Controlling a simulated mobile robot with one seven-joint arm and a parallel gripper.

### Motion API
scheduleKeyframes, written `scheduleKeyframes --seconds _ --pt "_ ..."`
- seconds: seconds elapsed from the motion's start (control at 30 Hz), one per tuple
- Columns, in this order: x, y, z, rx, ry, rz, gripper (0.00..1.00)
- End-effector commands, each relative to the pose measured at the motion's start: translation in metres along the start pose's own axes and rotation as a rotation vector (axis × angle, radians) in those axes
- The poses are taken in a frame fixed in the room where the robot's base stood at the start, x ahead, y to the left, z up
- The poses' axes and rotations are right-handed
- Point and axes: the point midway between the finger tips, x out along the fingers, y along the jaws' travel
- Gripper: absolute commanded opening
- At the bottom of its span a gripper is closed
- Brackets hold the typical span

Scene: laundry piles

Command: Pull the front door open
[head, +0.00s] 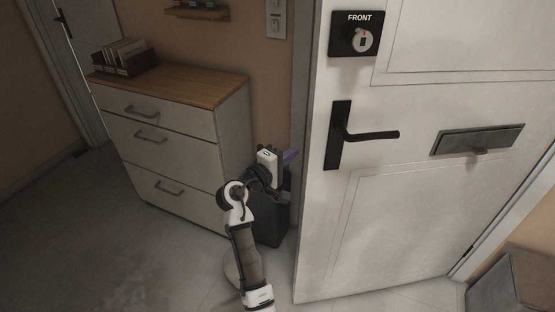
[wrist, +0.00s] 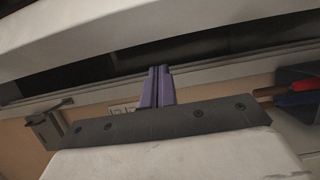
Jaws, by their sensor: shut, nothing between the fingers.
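The white front door (head: 400,210) fills the right of the head view. Its left edge shows some thickness, and I cannot tell for sure how far it is ajar. A black lever handle (head: 365,135) sticks out level to the right from its black plate. My gripper (head: 291,155) is just left of the door's free edge, near handle height in the picture, apart from the handle. Its purple fingers are shut and empty; they also show in the wrist view (wrist: 157,88), below a dark gap and a pale band. The handle is not seen there.
A lock marked FRONT (head: 359,38) and a letter slot (head: 478,140) are on the door. A drawer cabinet (head: 165,140) stands left, a dark bin (head: 271,222) below my gripper. A grey box (head: 512,283) sits lower right. Floor (head: 130,250) is free at front left.

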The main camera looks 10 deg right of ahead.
Motion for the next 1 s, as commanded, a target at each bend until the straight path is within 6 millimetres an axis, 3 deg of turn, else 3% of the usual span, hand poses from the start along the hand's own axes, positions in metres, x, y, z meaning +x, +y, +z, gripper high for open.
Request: scheduleKeyframes --seconds 0.07,0.4,1.0 --pt "0.019 0.004 0.001 -0.001 -0.003 0.0 0.0" --pt "-0.006 0.001 0.029 0.001 0.001 0.0 0.0" --pt "-0.008 0.0 0.032 0.001 0.0 0.0 0.0"
